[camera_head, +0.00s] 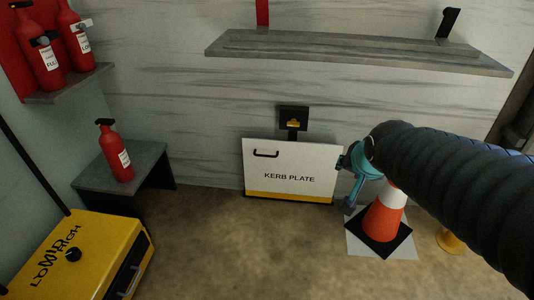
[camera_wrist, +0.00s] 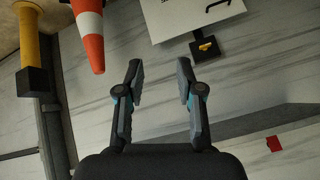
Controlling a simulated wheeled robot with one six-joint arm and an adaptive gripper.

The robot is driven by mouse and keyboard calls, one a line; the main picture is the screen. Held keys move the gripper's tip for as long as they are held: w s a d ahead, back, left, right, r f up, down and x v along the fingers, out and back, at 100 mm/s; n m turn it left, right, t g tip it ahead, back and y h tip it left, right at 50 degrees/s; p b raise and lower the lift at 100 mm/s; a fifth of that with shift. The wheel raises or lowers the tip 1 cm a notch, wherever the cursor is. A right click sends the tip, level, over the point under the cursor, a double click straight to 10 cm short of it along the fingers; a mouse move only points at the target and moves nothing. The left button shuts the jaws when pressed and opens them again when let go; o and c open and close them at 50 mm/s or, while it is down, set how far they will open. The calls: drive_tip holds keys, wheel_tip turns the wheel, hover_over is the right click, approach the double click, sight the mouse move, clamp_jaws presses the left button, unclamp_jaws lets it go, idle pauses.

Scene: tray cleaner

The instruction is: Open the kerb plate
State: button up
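The kerb plate (camera_head: 289,170) is a white panel with a yellow bottom strip and its name in black, upright against the wall in the head view. A black handle (camera_head: 266,154) is at its upper left. Above it a black wall latch (camera_head: 293,118) with a yellow part is mounted. In the wrist view, upside down, the kerb plate (camera_wrist: 182,14), its handle (camera_wrist: 217,5) and the latch (camera_wrist: 206,46) show near the top. My gripper (camera_wrist: 159,66) is open and empty there, apart from the plate.
An orange and white cone (camera_head: 384,214) stands on a base right of the plate, close to my arm. A grey shelf (camera_head: 350,48) runs above. A red extinguisher (camera_head: 115,152) stands on a grey stand, and a yellow machine (camera_head: 80,255) is at lower left. The floor before the plate is clear.

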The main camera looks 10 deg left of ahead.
drive_tip(key=w+a+f+m+t+y+b, duration=0.1)
drive_tip(key=w+a+f+m, duration=0.15)
drive_tip(key=w, duration=0.45)
drive_tip(key=w+a+f+m+t, duration=0.1)
drive_tip(key=w+a+f, duration=0.15)
drive_tip(key=w, duration=0.45)
drive_tip(key=m+t+y+b, duration=0.3)
drive_tip(key=m+t+y, duration=0.2)
drive_tip(key=m, duration=0.2)
approach(265, 156)
drive_tip(key=x, duration=1)
drive_tip(key=shift+w+f, duration=0.25)
drive_tip(key=shift+c, duration=0.3)
drive_tip(key=shift+d, duration=0.1)
clamp_jaws()
